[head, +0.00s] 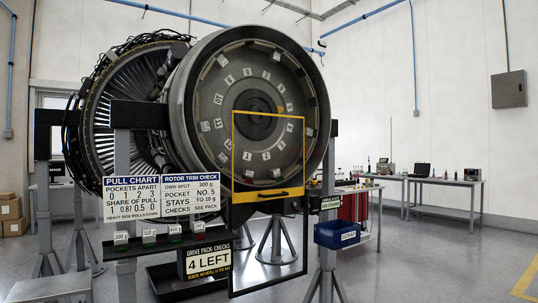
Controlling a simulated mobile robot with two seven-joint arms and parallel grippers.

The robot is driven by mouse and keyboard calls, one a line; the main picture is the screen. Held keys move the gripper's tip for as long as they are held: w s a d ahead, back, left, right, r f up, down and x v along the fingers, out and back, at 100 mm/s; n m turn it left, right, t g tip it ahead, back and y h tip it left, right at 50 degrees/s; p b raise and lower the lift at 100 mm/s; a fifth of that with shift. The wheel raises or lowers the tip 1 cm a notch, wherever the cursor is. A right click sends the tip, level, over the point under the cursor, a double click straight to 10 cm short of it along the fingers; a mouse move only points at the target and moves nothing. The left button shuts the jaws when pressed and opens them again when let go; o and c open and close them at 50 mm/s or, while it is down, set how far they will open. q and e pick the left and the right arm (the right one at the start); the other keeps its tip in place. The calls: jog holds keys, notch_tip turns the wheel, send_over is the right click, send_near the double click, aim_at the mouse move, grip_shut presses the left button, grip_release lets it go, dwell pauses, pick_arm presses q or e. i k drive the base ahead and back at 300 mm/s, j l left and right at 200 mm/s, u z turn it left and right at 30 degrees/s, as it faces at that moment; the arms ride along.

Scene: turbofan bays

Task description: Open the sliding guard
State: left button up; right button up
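The sliding guard (268,195) stands upright in front of the lower right part of the round engine face (245,110). It looks like a clear panel with a yellow edge at its top and sides and a yellow bar along its bottom. A dark handle (283,194) sits on that bar. The panel covers some of the numbered pockets, which still show through it. A black upright frame (307,250) continues below the bar and encloses open space, with stand legs visible behind. Neither of my grippers is in view.
Signs (161,197) and a dark tray (190,280) are left of the guard's frame. A blue bin (337,234) hangs at its right. A grey stand post (327,270) is close by. Benches (440,182) line the back right. The floor at right is clear.

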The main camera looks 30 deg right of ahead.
aim_at(251, 196)
jog(key=i+l, duration=1)
jog(key=i+l+z, duration=0.05)
